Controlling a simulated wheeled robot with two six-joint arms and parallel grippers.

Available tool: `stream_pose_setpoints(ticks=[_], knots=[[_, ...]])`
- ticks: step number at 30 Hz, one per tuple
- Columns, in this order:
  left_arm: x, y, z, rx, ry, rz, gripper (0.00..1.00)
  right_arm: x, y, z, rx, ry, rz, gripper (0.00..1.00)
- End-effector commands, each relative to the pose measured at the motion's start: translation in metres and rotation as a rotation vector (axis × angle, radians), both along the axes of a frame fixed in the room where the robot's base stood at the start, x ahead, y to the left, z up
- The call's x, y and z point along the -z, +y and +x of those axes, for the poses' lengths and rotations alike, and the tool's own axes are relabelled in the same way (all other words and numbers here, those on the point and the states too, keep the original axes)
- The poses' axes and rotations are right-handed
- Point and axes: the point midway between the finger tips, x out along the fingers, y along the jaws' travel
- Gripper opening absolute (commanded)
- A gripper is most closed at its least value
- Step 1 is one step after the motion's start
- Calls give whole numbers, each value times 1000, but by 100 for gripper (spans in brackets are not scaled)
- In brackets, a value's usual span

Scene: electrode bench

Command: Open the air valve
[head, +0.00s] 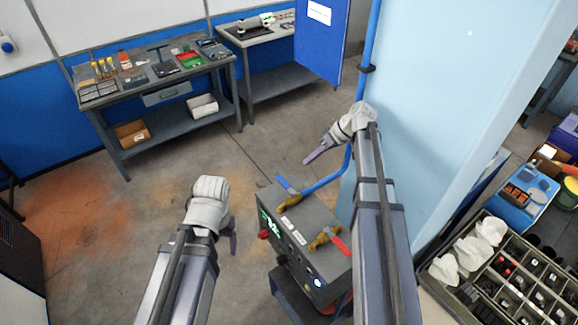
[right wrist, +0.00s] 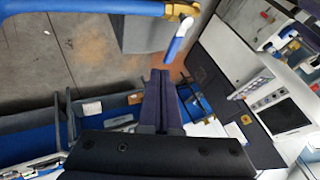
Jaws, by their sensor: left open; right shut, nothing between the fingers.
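A valve with a blue lever (head: 287,185) and a brass body sits on top of a grey machine, at the end of a blue pipe. The lever lies across the pipe's line. In the right wrist view this blue lever (right wrist: 179,44) is just beyond my fingertips. A second valve with a red lever (head: 340,244) and brass body sits nearer on the machine. My right gripper (head: 309,159) is shut and empty, above and behind the blue lever, apart from it. It also shows in the right wrist view (right wrist: 160,75). My left gripper (head: 233,243) hangs left of the machine, open, its fingers partly hidden.
The grey machine (head: 316,262) has a lit green display. The blue pipe (head: 329,180) runs to a light blue column (head: 435,100) at the right. A parts tray (head: 465,305) is at lower right. Workbenches stand at the back; the floor between is clear.

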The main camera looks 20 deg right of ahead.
Motion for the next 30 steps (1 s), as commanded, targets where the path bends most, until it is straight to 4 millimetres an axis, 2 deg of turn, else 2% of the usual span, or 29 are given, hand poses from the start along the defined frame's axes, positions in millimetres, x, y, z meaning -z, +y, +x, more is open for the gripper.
stream_pose_setpoints(ticks=[14, 30], knots=[[5, 0, 0, 0, 0, 0, 72, 4, 2, 1, -1, -1, 1, 0], [69, 0, 0, 5, -1, 0, 72, 69, 45, 15, -2, -1, 0, 0]])
